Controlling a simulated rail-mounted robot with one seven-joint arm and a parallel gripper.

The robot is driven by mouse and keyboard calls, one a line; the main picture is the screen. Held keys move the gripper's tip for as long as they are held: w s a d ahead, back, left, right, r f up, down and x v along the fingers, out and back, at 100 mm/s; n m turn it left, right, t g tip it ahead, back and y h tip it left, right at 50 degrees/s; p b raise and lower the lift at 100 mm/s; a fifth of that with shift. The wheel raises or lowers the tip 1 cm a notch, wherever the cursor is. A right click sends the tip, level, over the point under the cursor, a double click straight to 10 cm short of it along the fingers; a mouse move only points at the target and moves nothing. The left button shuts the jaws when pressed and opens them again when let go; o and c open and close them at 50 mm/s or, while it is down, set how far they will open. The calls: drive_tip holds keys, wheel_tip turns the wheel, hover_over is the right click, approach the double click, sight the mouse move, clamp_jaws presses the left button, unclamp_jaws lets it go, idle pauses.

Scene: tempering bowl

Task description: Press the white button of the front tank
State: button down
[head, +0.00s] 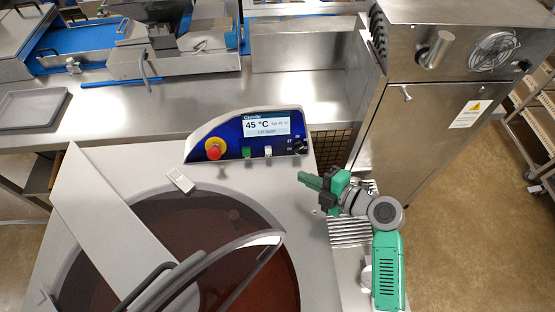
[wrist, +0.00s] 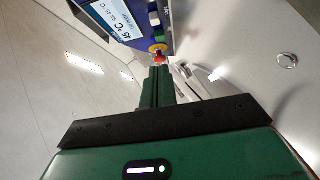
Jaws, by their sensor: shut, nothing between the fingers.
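The tank's blue control panel (head: 228,136) stands at the back edge of the chocolate tank. Its white button (head: 268,151) sits below the screen, to the right of a green button (head: 246,152) and left of a black knob (head: 299,148). My gripper (head: 301,176) is shut and empty, to the right of and below the white button in the head view, apart from the panel. In the wrist view the shut fingers (wrist: 158,70) point towards the panel (wrist: 136,40), overlapping the red stop button (wrist: 159,58) in line of sight.
A red stop button (head: 214,148) with a yellow base is at the panel's left. The screen (head: 266,125) reads 45 °C and "Lid open". The tank (head: 215,225) holds dark chocolate, with a clear curved lid (head: 265,243) over it. A steel cabinet (head: 425,130) stands behind right.

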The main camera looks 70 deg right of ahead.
drive_tip(key=shift+w+d, duration=0.1)
drive_tip(key=p, duration=0.3)
approach(265, 152)
drive_tip(key=w, duration=0.1)
drive_tip(key=w+a, duration=0.1)
drive_tip(key=w, duration=0.2)
drive_tip(key=shift+a+r, duration=0.15)
drive_tip(key=shift+a, duration=0.2)
drive_tip(key=shift+w+d+f+p, duration=0.2)
drive_tip(key=shift+d+f, duration=0.15)
drive_tip(key=shift+d, duration=0.25)
drive_tip(key=shift+w+d+f+p, duration=0.2)
drive_tip(key=shift+w+d+f, duration=0.1)
drive_tip(key=shift+d, duration=0.3)
drive_tip(key=shift+w+d+f, duration=0.2)
drive_tip(key=shift+d+f, duration=0.15)
drive_tip(key=shift+d, duration=0.1)
